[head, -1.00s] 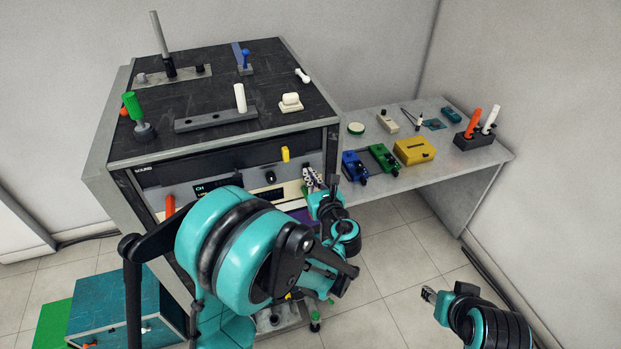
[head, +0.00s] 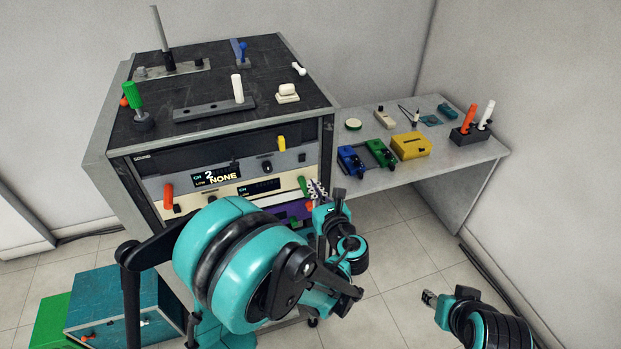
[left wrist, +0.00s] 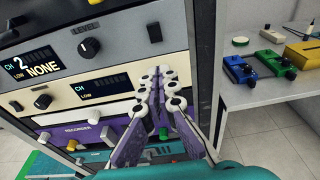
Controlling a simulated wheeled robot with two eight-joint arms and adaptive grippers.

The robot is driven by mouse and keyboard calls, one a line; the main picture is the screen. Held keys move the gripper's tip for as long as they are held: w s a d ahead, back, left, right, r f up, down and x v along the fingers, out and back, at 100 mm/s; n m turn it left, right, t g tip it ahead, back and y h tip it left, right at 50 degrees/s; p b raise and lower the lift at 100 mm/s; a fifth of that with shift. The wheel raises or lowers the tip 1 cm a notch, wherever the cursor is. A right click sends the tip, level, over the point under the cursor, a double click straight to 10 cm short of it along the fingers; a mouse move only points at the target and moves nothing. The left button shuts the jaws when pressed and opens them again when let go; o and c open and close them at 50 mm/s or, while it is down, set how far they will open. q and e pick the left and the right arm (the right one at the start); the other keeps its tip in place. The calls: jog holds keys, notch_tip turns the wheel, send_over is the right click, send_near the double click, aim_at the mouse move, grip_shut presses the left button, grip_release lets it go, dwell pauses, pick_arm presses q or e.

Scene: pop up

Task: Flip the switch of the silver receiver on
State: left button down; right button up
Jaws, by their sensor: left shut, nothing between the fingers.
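The silver receiver (head: 247,173) is a grey front panel in the cabinet. Its lit display (head: 216,176) reads CH 2 NONE, and a black knob (head: 267,168) sits to its right. In the left wrist view the receiver (left wrist: 120,38) is at upper left, with a small black-tipped control (left wrist: 154,32) at its right end. I cannot tell which control is the switch or its position. My left gripper (head: 316,188) is shut and empty, below the receiver's right end. Its paired fingers (left wrist: 163,88) overlap the cream panel. My right gripper (head: 430,297) is at lower right, far from the cabinet.
A yellow lever (head: 282,143) stands by the receiver's top edge. Below are a cream panel (head: 225,195) and a purple recorder (left wrist: 75,132). A side table (head: 445,150) holds small coloured boxes. Clear floor lies right of the cabinet.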

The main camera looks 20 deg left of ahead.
pick_arm(q)
jog(key=s+d+f, duration=0.1)
jog(key=s+d, duration=0.2)
jog(key=s, duration=0.2)
jog(key=shift+s+d, duration=0.25)
jog(key=shift+d, duration=0.15)
jog(key=s+a+n+g+h, duration=0.3)
jog(key=s+a+n+g, duration=0.4)
jog(key=n, duration=0.5)
jog(key=s+d+n+h, duration=0.1)
jog(key=s+n+h, duration=0.5)
jog(key=n, duration=1.1)
jog(key=shift+s+r+t, duration=0.4)
jog(key=shift+s, duration=1.85)
jog(key=shift+d, duration=0.1)
